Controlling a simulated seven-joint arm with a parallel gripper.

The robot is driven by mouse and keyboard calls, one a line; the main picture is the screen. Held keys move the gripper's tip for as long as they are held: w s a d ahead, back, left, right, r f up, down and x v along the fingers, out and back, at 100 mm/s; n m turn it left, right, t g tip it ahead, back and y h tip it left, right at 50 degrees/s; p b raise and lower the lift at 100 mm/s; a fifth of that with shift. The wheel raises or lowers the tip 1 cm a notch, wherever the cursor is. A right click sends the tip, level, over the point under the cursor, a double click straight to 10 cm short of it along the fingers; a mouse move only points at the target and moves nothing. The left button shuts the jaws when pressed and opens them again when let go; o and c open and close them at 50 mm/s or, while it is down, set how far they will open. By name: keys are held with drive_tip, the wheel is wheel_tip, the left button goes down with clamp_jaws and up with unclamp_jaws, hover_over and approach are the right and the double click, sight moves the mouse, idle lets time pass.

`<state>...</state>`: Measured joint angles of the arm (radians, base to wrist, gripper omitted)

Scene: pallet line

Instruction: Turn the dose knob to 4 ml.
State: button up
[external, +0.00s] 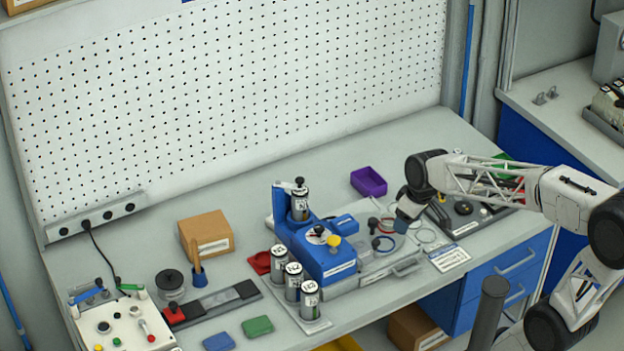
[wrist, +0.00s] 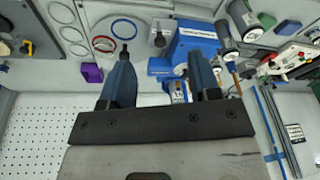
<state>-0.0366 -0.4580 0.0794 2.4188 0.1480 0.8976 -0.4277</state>
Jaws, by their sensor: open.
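A blue machine (external: 325,262) stands mid-bench. On top are a small round pale dial with a dark centre (external: 318,232) and a yellow knob (external: 334,241); I cannot tell which is the dose knob, nor read any setting. A silver canister with a dark top (external: 300,205) stands at its back. My gripper (external: 403,222) is right of the machine, apart from it, above the bench. In the wrist view my gripper (wrist: 160,62) shows two blue fingers spread with nothing between them. The blue machine (wrist: 192,42) lies beyond the right finger, partly hidden.
Several labelled canisters (external: 293,281) stand left of the machine. A dark-topped device (external: 463,209) is under my arm. A pegboard (external: 230,90) closes the back.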

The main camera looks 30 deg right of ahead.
sight(320, 227)
drive_tip(key=w+a+f+n+y, duration=0.1)
drive_tip(key=w+a+n, duration=0.3)
drive_tip(key=w, duration=0.5)
drive_tip(key=w+a+f+n+y, duration=0.1)
drive_tip(key=w+a+n, duration=0.4)
drive_tip(key=w, duration=0.5)
drive_tip(key=shift+w+a+f+g+y, duration=0.25)
drive_tip(key=shift+a+f+y, duration=0.2)
drive_tip(key=shift+f, duration=0.45)
drive_tip(key=shift+a+f, duration=0.1)
drive_tip(key=shift+x, duration=3.75)
drive_tip(key=shift+s, duration=0.1)
drive_tip(key=shift+c, duration=0.3)
drive_tip(key=c, duration=0.9)
drive_tip(key=shift+o, duration=0.2)
